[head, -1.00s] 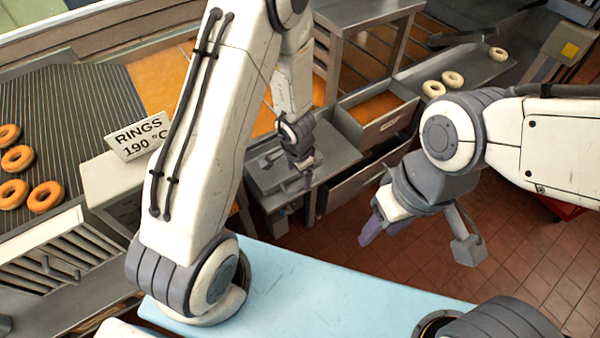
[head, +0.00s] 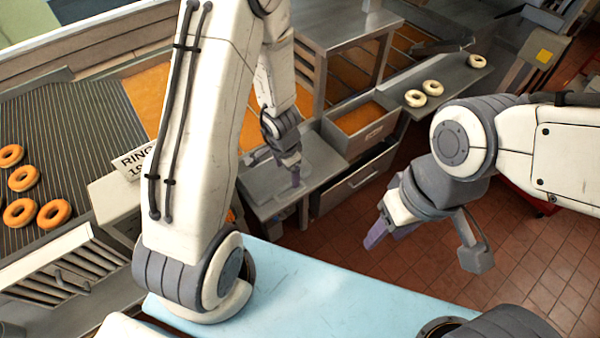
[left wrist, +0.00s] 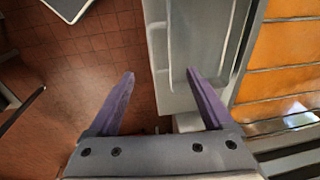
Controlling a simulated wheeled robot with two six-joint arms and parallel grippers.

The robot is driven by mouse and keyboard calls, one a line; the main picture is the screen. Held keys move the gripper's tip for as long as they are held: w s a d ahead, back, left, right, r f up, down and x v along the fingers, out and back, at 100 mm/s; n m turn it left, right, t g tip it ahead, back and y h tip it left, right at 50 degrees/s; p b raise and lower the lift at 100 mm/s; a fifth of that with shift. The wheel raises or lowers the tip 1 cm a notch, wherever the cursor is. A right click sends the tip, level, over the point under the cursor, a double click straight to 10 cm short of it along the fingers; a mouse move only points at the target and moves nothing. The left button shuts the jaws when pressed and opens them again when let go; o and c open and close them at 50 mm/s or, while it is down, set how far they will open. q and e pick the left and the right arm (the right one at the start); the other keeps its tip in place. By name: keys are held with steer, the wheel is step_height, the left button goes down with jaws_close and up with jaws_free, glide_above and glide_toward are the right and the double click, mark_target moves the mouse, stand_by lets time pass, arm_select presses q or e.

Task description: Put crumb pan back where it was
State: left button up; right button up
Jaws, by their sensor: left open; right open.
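I cannot tell for sure which piece is the crumb pan. A grey metal drawer (head: 352,182) with a dark handle sits in the unit below an open-topped, label-fronted bin (head: 378,127) holding something orange. My left gripper (head: 292,170) is open and empty, over or beside a flat grey metal top (head: 262,188) left of the drawer. In the left wrist view, its spread purple fingers (left wrist: 159,73) point toward a pale recessed metal surface (left wrist: 180,85) and the tiled floor. My right gripper (head: 380,235) is open and empty over the floor, apart from the unit.
Brown rings (head: 20,212) lie on a ribbed rack at the left, near a partly hidden "RINGS" sign (head: 131,162). Pale rings (head: 432,88) lie on a metal ledge at the back. A light blue table (head: 310,292) is in front. Red tiled floor (head: 530,265) is clear.

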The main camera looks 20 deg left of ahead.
arm_select(q)
steer(key=s+d+r+m+h, duration=0.1)
steer(key=s+d+r+h, duration=0.25)
steer(key=d+r, duration=0.95)
steer(key=s+d+r+y, duration=0.1)
steer(key=s+r, duration=0.3)
steer(key=s, duration=0.4)
steer(key=s+d+r+g+y, duration=0.1)
steer(key=s+d+r, duration=0.1)
steer(key=s+r, duration=0.2)
steer(key=s, duration=0.3)
steer(key=shift+s+g, duration=0.3)
steer(key=shift+s, duration=0.1)
arm_select(e)
steer(key=shift+d, duration=0.35)
arm_select(q)
step_height(320, 180, down, 20)
steer(key=b, duration=1.9)
steer(key=shift+w+r+b, duration=0.15)
steer(key=shift+r+b, duration=0.05)
steer(key=shift+b, duration=0.2)
arm_select(e)
step_height(320, 180, down, 20)
steer(key=shift+r, duration=0.1)
